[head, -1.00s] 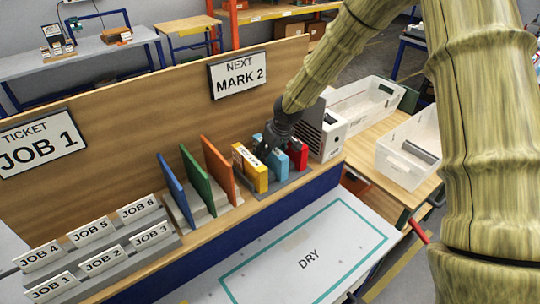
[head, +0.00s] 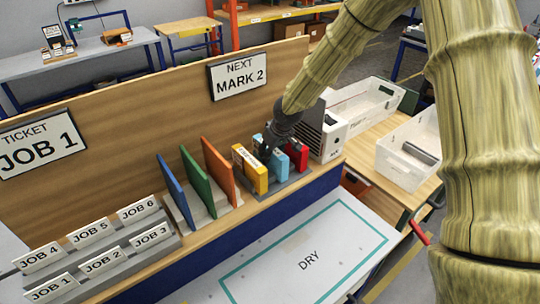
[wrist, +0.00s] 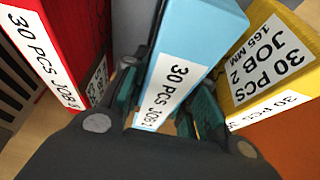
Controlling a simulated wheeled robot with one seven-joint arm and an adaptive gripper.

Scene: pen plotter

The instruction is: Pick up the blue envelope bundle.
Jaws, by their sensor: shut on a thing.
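The blue envelope bundle (head: 277,161) stands in the grey rack between a yellow bundle and a red bundle. My gripper (head: 268,147) reaches down over the bundle from above. In the wrist view my gripper (wrist: 166,108) has its teal-padded fingers on both sides of the bundle, shut on it. I cannot tell whether the bundle is clear of the rack floor.
The yellow bundle (wrist: 275,60) and the red bundle (wrist: 62,45) stand close on either side. Coloured upright dividers (head: 218,170) are to the left. A white machine (head: 331,135) stands to the right. The DRY mat (head: 345,215) in front is empty.

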